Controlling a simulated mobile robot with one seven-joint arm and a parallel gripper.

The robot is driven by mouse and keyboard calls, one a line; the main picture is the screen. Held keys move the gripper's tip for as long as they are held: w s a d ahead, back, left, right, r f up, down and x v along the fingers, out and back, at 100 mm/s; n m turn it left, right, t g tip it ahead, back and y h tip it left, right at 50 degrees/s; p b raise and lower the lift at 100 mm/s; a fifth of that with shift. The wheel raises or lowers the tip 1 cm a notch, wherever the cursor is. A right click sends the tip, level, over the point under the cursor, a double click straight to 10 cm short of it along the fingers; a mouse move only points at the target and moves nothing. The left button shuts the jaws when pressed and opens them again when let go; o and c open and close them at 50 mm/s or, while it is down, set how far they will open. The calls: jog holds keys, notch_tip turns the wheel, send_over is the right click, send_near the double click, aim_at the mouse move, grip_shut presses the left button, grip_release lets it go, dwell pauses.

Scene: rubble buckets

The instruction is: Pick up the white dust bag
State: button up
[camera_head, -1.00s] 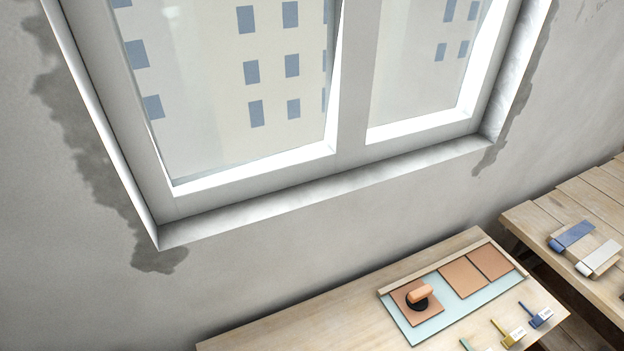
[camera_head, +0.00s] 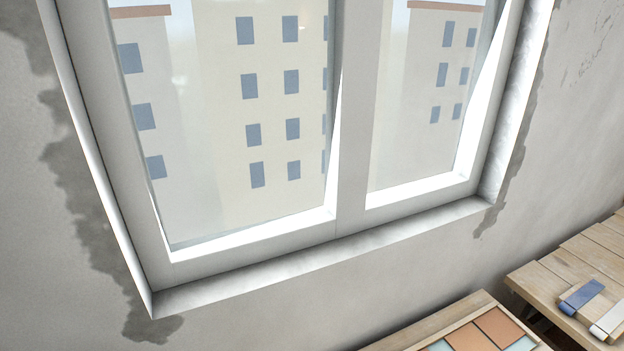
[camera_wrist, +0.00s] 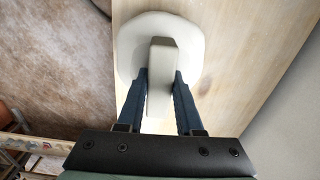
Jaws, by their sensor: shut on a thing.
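The white dust bag (camera_wrist: 190,40) is in the upper middle of the wrist view. It has a wide, rounded off-white body and a narrow raised block standing up toward the camera. My gripper (camera_wrist: 160,78) is shut on that block, with one dark blue finger on each side. The bag is over a pale wooden surface (camera_wrist: 250,40); whether it touches the wood I cannot tell. Neither my gripper nor this bag shows in the head view.
Brown floor (camera_wrist: 60,60) lies left of the wooden surface in the wrist view. The head view shows a large window (camera_head: 350,120) in a grey wall, a bench (camera_head: 570,262) with a blue strip (camera_head: 582,296) and a white strip (camera_head: 610,320), and part of a tiled board (camera_head: 497,325).

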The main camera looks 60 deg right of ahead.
grip_shut()
dwell(0.8)
jog(key=shift+r, duration=0.1)
